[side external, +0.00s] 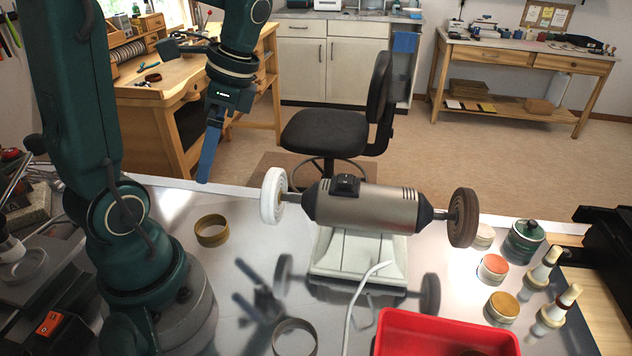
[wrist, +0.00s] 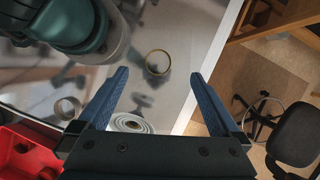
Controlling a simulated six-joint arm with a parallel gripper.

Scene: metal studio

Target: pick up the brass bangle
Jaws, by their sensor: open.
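The brass bangle (side external: 212,241) lies flat on the grey metal bench top, left of the polishing machine in the side view. In the wrist view the bangle (wrist: 147,67) shows as a thin gold ring with bare bench around it. My gripper (side external: 204,180) is open and empty, with blue fingers pointing down above the bench, higher than the bangle. In the wrist view the bangle appears between the two fingertips of the gripper (wrist: 158,74), apart from both. Nothing hides the bangle.
The polishing machine (side external: 367,208) stands right of the bangle, its white wheel (side external: 272,196) nearest. A duller grey ring (side external: 295,321) lies at the front, near a red bin (side external: 440,322). Tins and bottles stand at right. The bench's far edge runs behind the bangle.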

